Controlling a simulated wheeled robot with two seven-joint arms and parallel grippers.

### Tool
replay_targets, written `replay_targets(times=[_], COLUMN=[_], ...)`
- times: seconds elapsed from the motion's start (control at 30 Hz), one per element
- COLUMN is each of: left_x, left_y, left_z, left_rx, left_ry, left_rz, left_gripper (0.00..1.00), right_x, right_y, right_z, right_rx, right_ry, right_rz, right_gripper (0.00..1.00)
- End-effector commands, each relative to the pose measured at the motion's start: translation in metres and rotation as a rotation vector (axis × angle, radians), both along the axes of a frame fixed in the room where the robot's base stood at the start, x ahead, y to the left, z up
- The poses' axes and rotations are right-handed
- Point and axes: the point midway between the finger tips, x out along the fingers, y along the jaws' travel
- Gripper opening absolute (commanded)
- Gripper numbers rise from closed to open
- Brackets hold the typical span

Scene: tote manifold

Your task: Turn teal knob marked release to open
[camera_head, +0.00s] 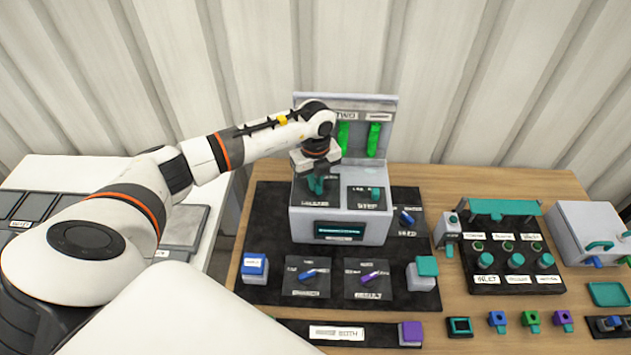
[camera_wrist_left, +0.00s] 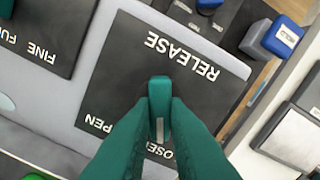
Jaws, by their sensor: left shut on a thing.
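The teal knob (camera_wrist_left: 159,92) stands on a dark panel (camera_wrist_left: 112,88) marked RELEASE, seen in the left wrist view. The words OPEN and CLOSED, partly hidden, are printed at the panel's lower left and lower middle. The knob's pale marking points down the picture, closer to CLOSED. My left gripper (camera_wrist_left: 160,118) has its teal fingers shut on the knob from both sides. My right gripper is not in view.
A second panel with a teal knob (camera_head: 375,193) sits right beside the gripper. Behind stands an upright board with green bars (camera_head: 374,140). Blue (camera_head: 308,275) and purple (camera_head: 375,276) knobs lie in front. A teal-capped manifold (camera_head: 504,208) stands at right.

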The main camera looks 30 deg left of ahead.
Motion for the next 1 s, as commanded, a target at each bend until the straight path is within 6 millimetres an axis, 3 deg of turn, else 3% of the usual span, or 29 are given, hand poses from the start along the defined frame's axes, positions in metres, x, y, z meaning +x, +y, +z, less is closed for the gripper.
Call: replay_targets(times=[0.6,1.0], left_x=[0.002,0.003], left_y=[0.000,-0.001], left_z=[-0.003,-0.001], left_rx=[0.000,0.000], left_ry=[-0.005,-0.006], left_rz=[-0.562,-0.902], left_gripper=[0.00,0.00], right_x=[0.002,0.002], right_y=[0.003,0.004], right_z=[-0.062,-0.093], right_rx=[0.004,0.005], right_ry=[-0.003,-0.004], right_rz=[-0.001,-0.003], right_gripper=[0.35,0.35])
